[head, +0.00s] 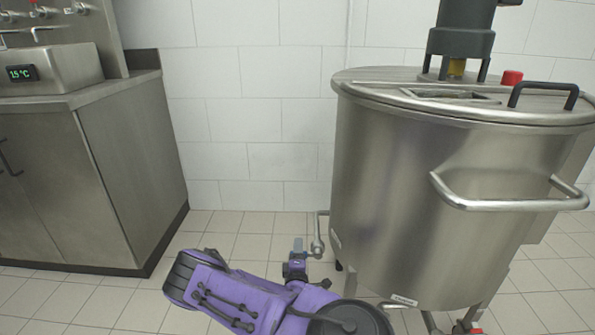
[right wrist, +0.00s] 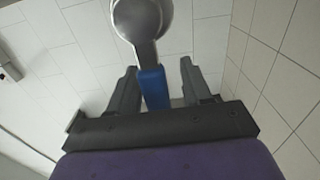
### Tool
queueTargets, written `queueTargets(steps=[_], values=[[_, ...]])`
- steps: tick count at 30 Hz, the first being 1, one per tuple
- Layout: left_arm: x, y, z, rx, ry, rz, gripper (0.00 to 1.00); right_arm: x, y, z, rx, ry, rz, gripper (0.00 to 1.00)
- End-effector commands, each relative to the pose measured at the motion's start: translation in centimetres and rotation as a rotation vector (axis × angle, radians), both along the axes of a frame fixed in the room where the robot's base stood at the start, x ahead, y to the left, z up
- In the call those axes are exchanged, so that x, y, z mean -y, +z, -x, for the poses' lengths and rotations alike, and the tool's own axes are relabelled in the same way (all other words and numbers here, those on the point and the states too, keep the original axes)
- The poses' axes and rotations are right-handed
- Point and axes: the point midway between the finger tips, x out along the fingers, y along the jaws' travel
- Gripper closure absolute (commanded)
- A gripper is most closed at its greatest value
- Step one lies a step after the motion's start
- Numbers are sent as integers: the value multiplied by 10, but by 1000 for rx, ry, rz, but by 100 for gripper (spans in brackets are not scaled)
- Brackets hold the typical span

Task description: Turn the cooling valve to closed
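A metal valve (head: 318,246) sits low on the left side of the big steel tank (head: 420,200). I take it for the cooling valve. In the right wrist view its round metal body (right wrist: 140,18) is at the top, and its blue handle (right wrist: 153,88) reaches down between my fingers. My right gripper (head: 296,258) is at the handle, left of the tank. My left gripper is not in view.
A steel counter (head: 130,150) stands at the left, with a unit showing a green 1.5 °C display (head: 21,73). The tank has a bar handle (head: 500,204) and a lid with a red knob (head: 511,78). Tiled floor lies clear between counter and tank.

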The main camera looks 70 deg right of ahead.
Motion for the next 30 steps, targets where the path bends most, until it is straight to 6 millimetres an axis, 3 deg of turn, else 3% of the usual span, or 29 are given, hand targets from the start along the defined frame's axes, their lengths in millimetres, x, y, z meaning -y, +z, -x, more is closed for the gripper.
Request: queueTargets(steps=[8, 15, 21, 30], values=[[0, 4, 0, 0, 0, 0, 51, -12, 2, 0, 3, 6, 0, 51], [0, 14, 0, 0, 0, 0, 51, -66, 2, 18, 1, 5, -1, 51], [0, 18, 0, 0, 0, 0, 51, -96, 1, 29, 1, 2, 0, 51], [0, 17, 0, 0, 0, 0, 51, -101, 1, 31, 1, 0, 1, 51]])
